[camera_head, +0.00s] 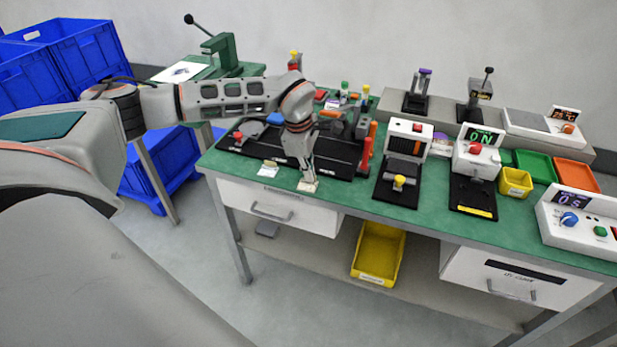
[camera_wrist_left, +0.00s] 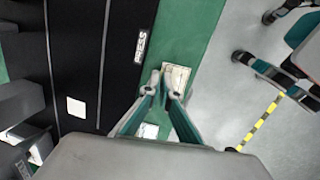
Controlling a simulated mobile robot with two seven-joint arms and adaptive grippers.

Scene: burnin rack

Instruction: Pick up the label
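My left gripper (camera_head: 307,184) points down at the front edge of the bench in the head view. In the left wrist view its fingertips (camera_wrist_left: 161,87) stand close together with a narrow gap between them. A cream label (camera_wrist_left: 177,78) lies on the green strip at these tips, partly overlapped by the right-hand finger; I cannot tell whether they touch. It also shows as a pale patch (camera_head: 308,187) below the gripper in the head view. My right gripper (camera_wrist_left: 254,36), fingers apart and empty, shows only in the left wrist view, over the floor.
A black fixture (camera_head: 333,154) lies behind the left gripper, with a small pale card (camera_head: 269,165) at its front left. Black test stands (camera_head: 397,190) are to the right. A yellow bin (camera_head: 379,252) sits on the shelf below. Blue crates (camera_head: 84,52) are at the left.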

